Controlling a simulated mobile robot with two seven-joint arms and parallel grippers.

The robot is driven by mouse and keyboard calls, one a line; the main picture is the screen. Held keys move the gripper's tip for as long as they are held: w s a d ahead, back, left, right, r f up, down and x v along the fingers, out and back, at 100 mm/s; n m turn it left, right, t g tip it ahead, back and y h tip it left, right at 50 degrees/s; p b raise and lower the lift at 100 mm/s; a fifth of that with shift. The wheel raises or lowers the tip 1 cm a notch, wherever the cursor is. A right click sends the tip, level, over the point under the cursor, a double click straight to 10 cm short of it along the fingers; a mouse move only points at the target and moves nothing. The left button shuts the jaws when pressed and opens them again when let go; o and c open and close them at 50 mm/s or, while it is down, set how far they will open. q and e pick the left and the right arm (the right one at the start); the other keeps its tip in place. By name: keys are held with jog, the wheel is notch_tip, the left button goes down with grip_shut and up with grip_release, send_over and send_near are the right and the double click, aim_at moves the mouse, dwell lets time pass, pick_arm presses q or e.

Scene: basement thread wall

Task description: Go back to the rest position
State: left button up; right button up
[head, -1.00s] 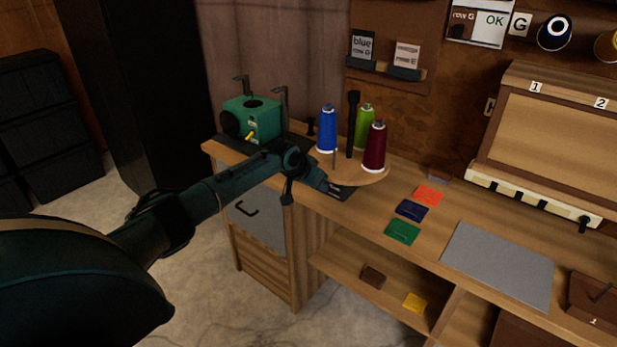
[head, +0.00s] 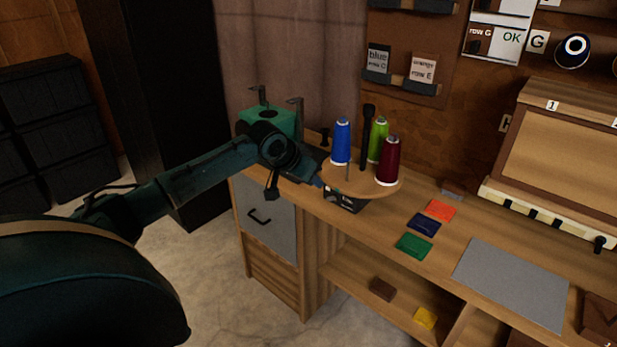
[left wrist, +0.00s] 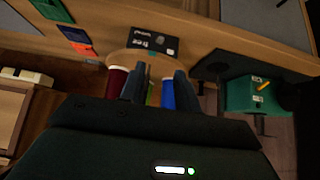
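My left gripper (head: 317,182) hovers at the left front edge of a round wooden turntable (head: 340,180). In the left wrist view its two fingers (left wrist: 160,76) stand apart with nothing held between them. The turntable carries a blue thread cone (head: 341,143), a green one (head: 377,142) and a dark red one (head: 388,162), upright around a black post (head: 367,140). In the left wrist view the dark red cone (left wrist: 117,80) and blue cone (left wrist: 168,95) show beyond the fingers, partly hidden. My right gripper is not in view.
A teal machine (head: 268,118) stands at the bench's left end, partly behind my left wrist. A black labelled plate (head: 346,201) is at the turntable's front. Orange (head: 441,210), navy (head: 424,224) and green (head: 413,245) pieces lie to the right. Floor in front is clear.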

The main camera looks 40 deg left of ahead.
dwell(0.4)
pick_arm(q)
jog(key=s+d+f+m+h+p, duration=0.1)
jog(key=s+d+f+h, duration=0.1)
jog(key=s+d+f, duration=0.65)
jog(key=s+d+f+m+h+p, duration=0.1)
jog(key=s+d+f+m+p, duration=0.15)
jog(key=d+f, duration=0.6)
jog(key=s+d+r+t, duration=0.1)
jog(key=s+d, duration=0.3)
jog(key=s, duration=0.4)
jog(key=s+d+r+n+t+p, duration=0.1)
jog(key=s+d+t, duration=0.1)
jog(key=s+d, duration=0.3)
jog(key=s, duration=0.3)
jog(key=shift+s+d, duration=0.3)
jog(key=shift+s, duration=0.05)
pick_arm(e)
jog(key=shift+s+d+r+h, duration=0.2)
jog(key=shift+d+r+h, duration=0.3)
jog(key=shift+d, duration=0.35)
pick_arm(q)
jog(key=shift+n, duration=0.25)
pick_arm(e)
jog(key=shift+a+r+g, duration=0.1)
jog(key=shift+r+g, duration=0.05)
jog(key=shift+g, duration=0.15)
